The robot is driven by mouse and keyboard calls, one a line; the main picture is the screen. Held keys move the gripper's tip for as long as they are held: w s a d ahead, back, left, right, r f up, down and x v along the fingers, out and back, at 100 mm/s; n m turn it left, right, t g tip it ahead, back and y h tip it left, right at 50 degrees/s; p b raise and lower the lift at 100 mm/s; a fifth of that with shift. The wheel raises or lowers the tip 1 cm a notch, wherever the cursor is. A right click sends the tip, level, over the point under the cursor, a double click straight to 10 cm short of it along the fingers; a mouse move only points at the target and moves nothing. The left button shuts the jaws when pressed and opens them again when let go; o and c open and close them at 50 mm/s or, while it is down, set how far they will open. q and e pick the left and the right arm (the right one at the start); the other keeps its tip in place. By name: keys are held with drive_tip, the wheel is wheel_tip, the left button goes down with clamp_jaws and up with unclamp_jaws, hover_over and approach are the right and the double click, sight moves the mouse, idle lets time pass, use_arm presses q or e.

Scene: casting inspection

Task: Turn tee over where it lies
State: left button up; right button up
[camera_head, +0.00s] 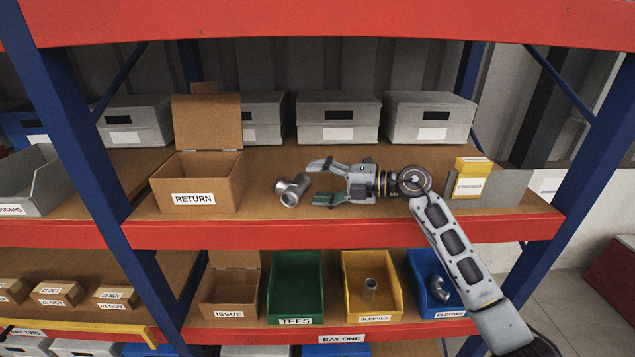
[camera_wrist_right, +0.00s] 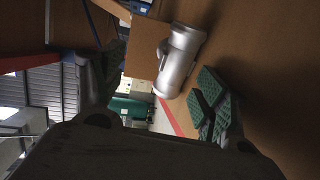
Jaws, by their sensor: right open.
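The tee (camera_head: 293,189) is a silver metal pipe fitting lying on the brown shelf board, just right of the RETURN box. My right gripper (camera_head: 316,182) is to the right of the tee, with its two fingers apart and pointing left at it. The fingers do not touch the tee. In the right wrist view the tee (camera_wrist_right: 180,60) lies ahead of the open fingers, and the green-padded gripper (camera_wrist_right: 165,90) has nothing between its fingers. My left gripper is not in view.
The open cardboard RETURN box (camera_head: 197,185) stands left of the tee. Grey lidded boxes (camera_head: 337,117) line the back. A yellow carton (camera_head: 470,178) stands to the right. Below are a green TEES bin (camera_head: 296,284) and a yellow SLEEVES bin (camera_head: 391,298). A red shelf edge (camera_head: 330,231) runs in front.

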drive_tip(key=v, duration=0.6)
drive_tip(key=shift+f, duration=0.3)
drive_tip(key=shift+s+d+r, duration=0.15)
drive_tip(key=shift+d+r, duration=0.2)
drive_tip(key=shift+d, duration=0.3)
drive_tip(key=shift+a, duration=0.1)
drive_tip(key=shift+s, duration=0.2)
